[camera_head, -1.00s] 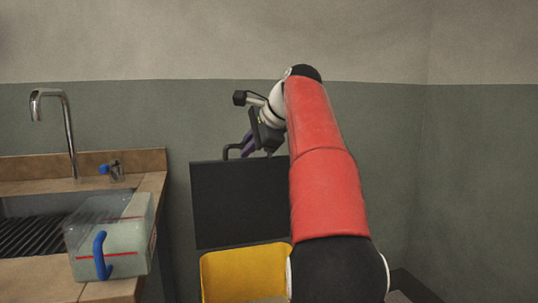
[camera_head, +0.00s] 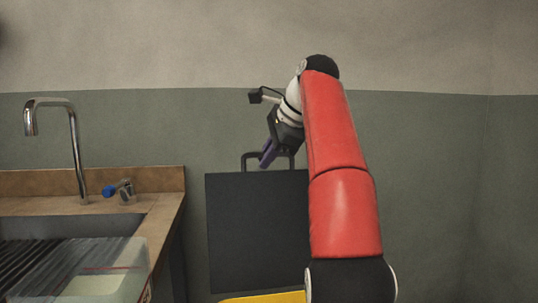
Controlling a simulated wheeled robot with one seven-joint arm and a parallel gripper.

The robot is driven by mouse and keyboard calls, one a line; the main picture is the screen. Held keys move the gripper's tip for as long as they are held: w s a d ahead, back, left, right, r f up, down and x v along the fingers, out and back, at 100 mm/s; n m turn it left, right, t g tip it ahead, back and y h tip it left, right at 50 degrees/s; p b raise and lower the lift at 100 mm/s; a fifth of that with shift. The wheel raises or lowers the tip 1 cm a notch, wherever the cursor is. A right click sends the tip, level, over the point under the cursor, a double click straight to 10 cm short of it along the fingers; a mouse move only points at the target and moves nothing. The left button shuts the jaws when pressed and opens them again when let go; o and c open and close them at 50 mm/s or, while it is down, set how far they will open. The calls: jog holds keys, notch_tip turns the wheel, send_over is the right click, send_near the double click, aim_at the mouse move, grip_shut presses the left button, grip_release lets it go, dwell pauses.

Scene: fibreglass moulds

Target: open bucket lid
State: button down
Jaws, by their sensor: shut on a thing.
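The black bucket lid (camera_head: 255,235) stands up about vertical, its broad face toward me. A dark handle (camera_head: 246,161) rises from its top edge. The yellow bucket (camera_head: 262,298) shows only as a thin strip of rim at the bottom of the picture, below the lid. My gripper (camera_head: 267,155), with purplish fingers, is at the handle above the lid and is shut on it. My red arm hides the lid's right edge, and the fingers cover part of the handle.
A counter (camera_head: 164,207) with a sink and steel faucet (camera_head: 72,140) stands at the left, a gap from the lid. A clear container (camera_head: 90,275) sits at its front. A green-grey wall (camera_head: 435,180) closes the back.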

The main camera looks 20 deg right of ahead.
jog(key=shift+w+f, duration=0.15)
jog(key=c, duration=1.5)
grip_release()
jog(key=shift+d, duration=0.1)
jog(key=shift+s+r, duration=0.3)
jog(key=shift+r, duration=0.15)
jog(key=s+d+b, duration=0.2)
jog(key=s+d, duration=0.3)
jog(key=s, duration=0.6)
jog(key=shift+d+r+b, duration=0.15)
jog(key=shift+r+b, duration=0.15)
jog(key=shift+b, duration=0.05)
jog(key=shift+s, duration=0.1)
